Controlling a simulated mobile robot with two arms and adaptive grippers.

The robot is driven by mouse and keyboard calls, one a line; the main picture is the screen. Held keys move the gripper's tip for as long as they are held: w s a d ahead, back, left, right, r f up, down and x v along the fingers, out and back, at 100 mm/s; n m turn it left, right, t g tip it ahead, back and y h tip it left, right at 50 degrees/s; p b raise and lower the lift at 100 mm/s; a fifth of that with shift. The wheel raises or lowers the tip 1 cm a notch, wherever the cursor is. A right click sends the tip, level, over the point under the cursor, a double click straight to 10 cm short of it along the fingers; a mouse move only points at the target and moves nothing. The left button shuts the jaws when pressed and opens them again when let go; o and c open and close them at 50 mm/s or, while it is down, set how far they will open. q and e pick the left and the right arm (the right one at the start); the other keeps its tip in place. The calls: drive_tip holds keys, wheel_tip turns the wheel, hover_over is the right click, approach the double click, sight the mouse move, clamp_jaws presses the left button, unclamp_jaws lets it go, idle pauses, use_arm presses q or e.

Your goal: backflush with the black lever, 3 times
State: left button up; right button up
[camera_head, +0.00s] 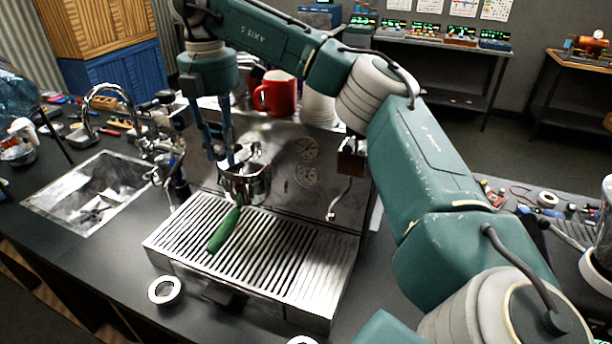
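The steel espresso machine (290,150) stands on the dark counter. A metal portafilter (245,184) with a green handle (224,230) sits at its group, the handle pointing forward over the slatted drip tray (310,262). My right gripper (225,158) reaches down from above, its blue fingers just over the group and portafilter. Whether the fingers are spread or closed on something is too small to tell. I cannot make out the black lever clearly; the gripper may be covering it. My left gripper is not in view.
A red mug (276,94) stands on top of the machine. A sink (92,190) with a chrome faucet (108,98) is at the left. My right arm spans the right side, above the counter.

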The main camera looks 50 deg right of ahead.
drive_tip(key=s+n, duration=0.2)
drive_tip(key=n, duration=0.1)
drive_tip(key=shift+s+d+n, duration=0.15)
drive_tip(key=shift+s+n, duration=0.15)
drive_tip(key=s+n, duration=0.1)
drive_tip(key=n, duration=0.1)
drive_tip(key=s+d+n, duration=0.1)
drive_tip(key=n, duration=0.1)
drive_tip(key=shift+s+d, duration=0.1)
drive_tip(key=shift+s, duration=0.1)
drive_tip(key=shift+s+d+n, duration=0.1)
drive_tip(key=shift+s+n, duration=0.05)
drive_tip(key=shift+n, duration=0.15)
drive_tip(key=o, duration=0.4)
drive_tip(key=shift+o, duration=0.5)
drive_tip(key=shift+s, duration=0.15)
drive_tip(key=shift+d, duration=0.1)
drive_tip(key=shift+r, duration=0.1)
wheel_tip(320, 180, up, 7)
